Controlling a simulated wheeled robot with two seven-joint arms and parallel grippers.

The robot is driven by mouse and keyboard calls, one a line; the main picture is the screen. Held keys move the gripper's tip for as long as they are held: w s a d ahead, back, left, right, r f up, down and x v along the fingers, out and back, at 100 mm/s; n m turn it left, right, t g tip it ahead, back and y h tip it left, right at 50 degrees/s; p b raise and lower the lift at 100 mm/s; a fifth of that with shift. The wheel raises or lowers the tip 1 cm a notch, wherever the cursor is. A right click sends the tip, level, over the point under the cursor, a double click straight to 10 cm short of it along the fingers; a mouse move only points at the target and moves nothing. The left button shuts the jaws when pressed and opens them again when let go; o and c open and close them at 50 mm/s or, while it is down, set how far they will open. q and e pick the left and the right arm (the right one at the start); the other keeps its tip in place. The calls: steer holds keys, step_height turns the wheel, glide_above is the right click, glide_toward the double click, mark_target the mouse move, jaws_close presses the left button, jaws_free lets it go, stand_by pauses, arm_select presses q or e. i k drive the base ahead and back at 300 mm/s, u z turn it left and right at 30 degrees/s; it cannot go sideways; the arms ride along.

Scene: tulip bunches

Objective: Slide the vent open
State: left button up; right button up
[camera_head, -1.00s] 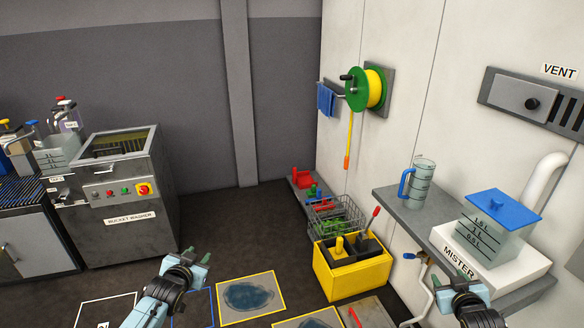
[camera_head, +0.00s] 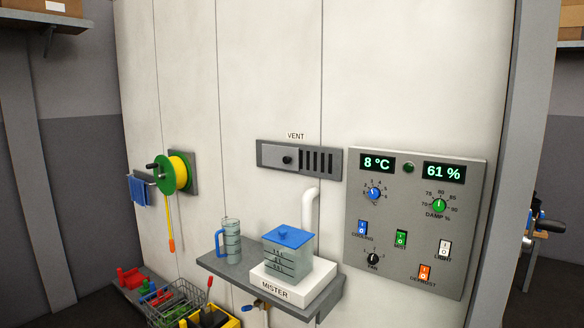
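The vent (camera_head: 268,143) is a dark grey plate on the white wall, under a "VENT" label, in the middle of the head view. Dark slots (camera_head: 317,161) show uncovered at the right part. Neither of my grippers is in view.
Below the vent, a wall shelf (camera_head: 229,270) carries a measuring jug (camera_head: 232,241) and a mister (camera_head: 304,283) with a blue-lidded tank. A white pipe (camera_head: 309,208) rises near the vent. A control panel (camera_head: 406,252) is at right, a hose reel (camera_head: 174,173) at left.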

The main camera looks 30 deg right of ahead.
mark_target(275, 156)
steer(key=u, duration=0.5)
steer(key=i, duration=0.85)
steer(key=z, duration=0.4)
steer(key=i, duration=0.9)
steer(key=z, duration=0.9)
